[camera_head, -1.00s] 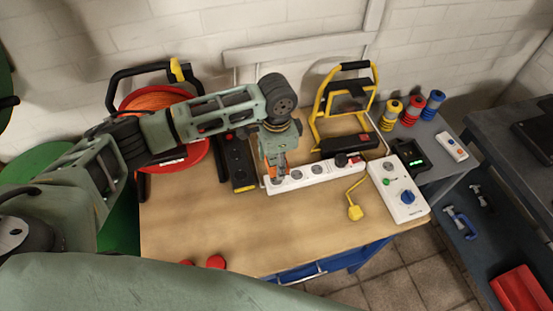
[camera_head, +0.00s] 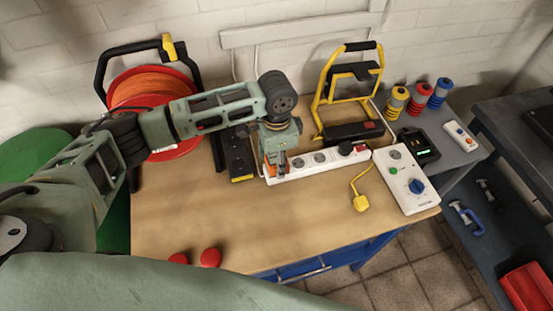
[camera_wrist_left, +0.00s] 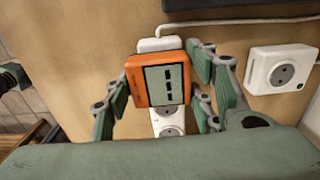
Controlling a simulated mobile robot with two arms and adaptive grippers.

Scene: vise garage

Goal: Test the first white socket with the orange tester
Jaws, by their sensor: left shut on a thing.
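The orange tester (camera_wrist_left: 137,85) has a grey screen with dark marks and is held between the fingers of my left gripper, seen in the left wrist view. In the head view my left gripper (camera_head: 281,166) is over the left end of the white socket strip (camera_head: 335,166), with the tester (camera_head: 267,169) partly hidden by it. The strip also shows beyond and below the tester in the left wrist view (camera_wrist_left: 168,119). The gripper and tester cover the first white socket, and I cannot tell whether the tester's pins are in it. My right gripper is not in view.
A black strip (camera_head: 237,157) lies left of the white one. A yellow plug (camera_head: 361,203), a white box with a blue knob (camera_head: 404,178) and a yellow-framed lamp (camera_head: 347,95) are to the right. An orange cable reel (camera_head: 153,94) stands at the back left. The table front is mostly clear.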

